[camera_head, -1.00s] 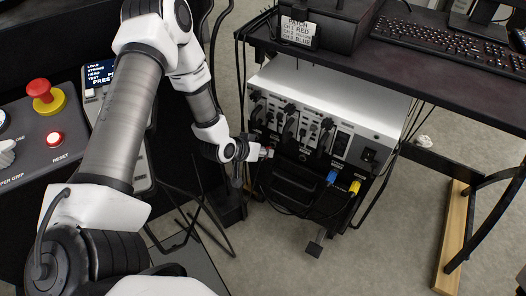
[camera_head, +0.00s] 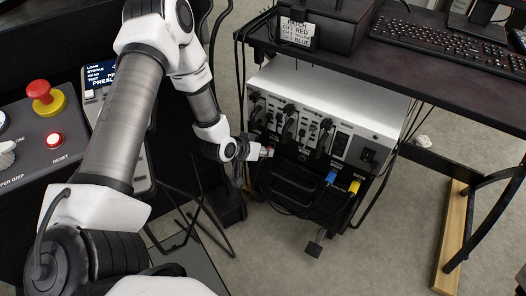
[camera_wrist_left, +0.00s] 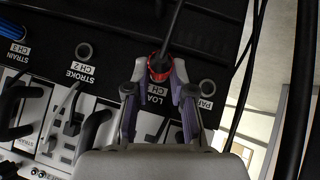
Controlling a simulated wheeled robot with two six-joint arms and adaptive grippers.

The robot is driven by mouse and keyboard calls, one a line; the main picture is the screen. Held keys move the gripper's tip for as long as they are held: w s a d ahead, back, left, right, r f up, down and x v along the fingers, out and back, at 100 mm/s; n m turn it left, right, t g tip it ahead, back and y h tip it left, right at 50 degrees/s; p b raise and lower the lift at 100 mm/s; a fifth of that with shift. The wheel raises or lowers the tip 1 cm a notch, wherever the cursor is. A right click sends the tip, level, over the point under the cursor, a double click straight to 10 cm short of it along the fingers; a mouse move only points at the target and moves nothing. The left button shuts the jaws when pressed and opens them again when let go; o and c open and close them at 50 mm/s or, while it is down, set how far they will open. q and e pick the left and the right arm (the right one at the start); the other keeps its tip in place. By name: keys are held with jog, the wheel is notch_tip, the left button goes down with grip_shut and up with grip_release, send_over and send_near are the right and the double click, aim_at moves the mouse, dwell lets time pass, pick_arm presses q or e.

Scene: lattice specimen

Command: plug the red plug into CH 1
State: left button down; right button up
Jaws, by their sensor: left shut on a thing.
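My left gripper (camera_head: 262,153) is at the left part of the instrument cabinet's front. In the left wrist view its two fingers (camera_wrist_left: 158,92) are shut on the red plug (camera_wrist_left: 160,68), whose black cable runs up and away. The "LOAD CH 1" label (camera_wrist_left: 156,94) shows between the fingers, right by the plug. The CH 1 socket is hidden behind the plug, so I cannot tell whether the plug is in it. The CH 2 socket (camera_wrist_left: 84,50) is an empty ring beside it. The PARK socket (camera_wrist_left: 207,86) is on the other side. My right gripper is not in view.
The cabinet (camera_head: 330,100) stands under a dark desk (camera_head: 440,60). A blue plug (camera_head: 331,178) and a yellow plug (camera_head: 353,187) are on its lower front. Black handles and cables (camera_wrist_left: 92,132) crowd the panel beside the fingers. A patch card (camera_head: 298,32) stands above.

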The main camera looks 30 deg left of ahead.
pick_arm(q)
jog(key=shift+w+a+r, duration=0.1)
jog(key=shift+w, duration=0.75)
dwell(0.6)
jog(key=shift+c, duration=2.2)
grip_release()
jog(key=shift+p+v, duration=0.9)
jog(key=shift+v, duration=0.1)
jog(key=p+v, duration=0.2)
jog(key=v, duration=0.1)
jog(key=shift+s+p, duration=0.1)
jog(key=shift+p, duration=0.3)
notch_tip(320, 180, up, 10)
